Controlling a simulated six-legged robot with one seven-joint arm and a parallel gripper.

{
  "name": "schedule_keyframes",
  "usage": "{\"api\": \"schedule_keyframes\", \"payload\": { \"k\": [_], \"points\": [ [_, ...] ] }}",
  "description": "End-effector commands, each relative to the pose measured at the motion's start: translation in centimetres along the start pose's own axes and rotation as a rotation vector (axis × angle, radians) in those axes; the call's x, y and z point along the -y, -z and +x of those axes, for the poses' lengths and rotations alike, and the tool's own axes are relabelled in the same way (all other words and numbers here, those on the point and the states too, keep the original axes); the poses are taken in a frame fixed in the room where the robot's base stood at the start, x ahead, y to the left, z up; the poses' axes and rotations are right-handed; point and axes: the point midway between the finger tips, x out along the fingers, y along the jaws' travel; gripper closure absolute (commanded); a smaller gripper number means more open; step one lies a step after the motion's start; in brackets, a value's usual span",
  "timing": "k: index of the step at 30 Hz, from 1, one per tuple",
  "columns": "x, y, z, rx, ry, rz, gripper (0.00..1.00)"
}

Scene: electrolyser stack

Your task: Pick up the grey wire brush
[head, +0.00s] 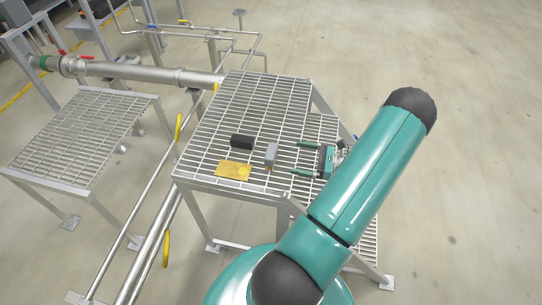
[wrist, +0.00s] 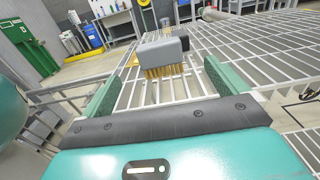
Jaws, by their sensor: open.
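The grey wire brush (head: 271,153) is a small grey block on the grated platform. In the wrist view the brush (wrist: 163,48) shows tan bristles under its block, ahead of my gripper and roughly between the lines of its two fingers. My gripper (head: 296,158) is open and empty, to the right of the brush in the head view, with its green fingers pointing toward it. A small gap shows between the fingertips and the brush. The fingers also show in the wrist view (wrist: 158,78).
A black cylinder (head: 241,142) and a flat yellow plate (head: 233,171) lie on the grated platform (head: 262,97) just left of the brush. The back of the platform is clear. Pipes (head: 150,72) and a lower grated platform (head: 84,127) stand to the left.

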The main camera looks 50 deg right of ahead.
Motion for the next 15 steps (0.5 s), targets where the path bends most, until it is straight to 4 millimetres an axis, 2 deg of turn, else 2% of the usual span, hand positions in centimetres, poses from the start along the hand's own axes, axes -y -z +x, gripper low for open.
{"api": "schedule_keyframes", "payload": {
  "k": [1, 6, 15],
  "points": [
    [0.0, -0.1, 1.1, 0.002, -0.002, 0.0, 0.02],
    [-0.1, 0.0, 4.2, 0.0, -0.002, 0.001, 0.02],
    [-0.1, 0.0, 6.6, 0.0, -0.002, 0.0, 0.02]
  ]
}}
